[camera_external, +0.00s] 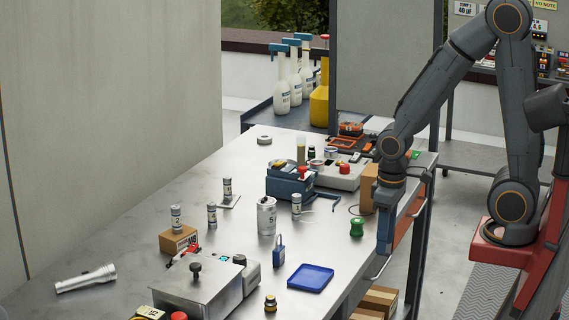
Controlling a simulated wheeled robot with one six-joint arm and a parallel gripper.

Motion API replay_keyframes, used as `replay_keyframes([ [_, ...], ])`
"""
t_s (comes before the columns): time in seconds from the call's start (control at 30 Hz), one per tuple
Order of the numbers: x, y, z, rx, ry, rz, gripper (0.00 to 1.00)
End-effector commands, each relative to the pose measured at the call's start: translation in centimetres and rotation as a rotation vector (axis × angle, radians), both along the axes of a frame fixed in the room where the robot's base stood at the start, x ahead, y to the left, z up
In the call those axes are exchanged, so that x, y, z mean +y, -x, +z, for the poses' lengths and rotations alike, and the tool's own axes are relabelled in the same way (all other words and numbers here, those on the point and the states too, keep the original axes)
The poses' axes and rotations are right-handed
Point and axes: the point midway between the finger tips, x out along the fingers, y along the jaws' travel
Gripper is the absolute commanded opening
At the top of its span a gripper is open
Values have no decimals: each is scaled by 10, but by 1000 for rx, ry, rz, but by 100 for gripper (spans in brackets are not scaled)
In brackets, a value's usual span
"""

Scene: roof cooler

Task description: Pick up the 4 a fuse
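Several small grey cylinders with white labels, fuse-like, stand on the metal table. One (176,218) sits on a small brown block and its label looks like a 2. Another (211,215) stands on the table to its right. A third (227,188) stands on a pale plate farther back. A fourth (296,205) stands right of the large can and its label looks like a 1. I cannot read which is the 4 A one. My gripper (383,250) points down at the table's right edge, apart from all of them. Its fingers are too unclear to tell open or shut.
A large silver can (266,217) marked 5, a blue padlock (279,253) and a blue tray (310,278) stand mid-table. A metal box (198,288) is in front, a flashlight (86,278) at left. A green spool (357,227) is near my gripper.

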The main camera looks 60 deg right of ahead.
Motion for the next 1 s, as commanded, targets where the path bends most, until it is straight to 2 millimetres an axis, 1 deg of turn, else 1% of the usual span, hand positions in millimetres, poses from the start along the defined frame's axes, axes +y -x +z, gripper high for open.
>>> replay_keyframes([
  [0.23, 0, 0, 0, 0, 0, 0, 38],
  [0.27, 0, 0, 0, 0, 0, 0, 42],
  [0.57, 0, 0, 2, -1, 0, 0, 42],
  [0.67, 0, -1, 11, -4, 0, 0, 42],
  [0.9, 0, -2, 57, -6, 0, 0, 42],
  [1.0, 0, -1, 74, -5, 0, 0, 42],
])
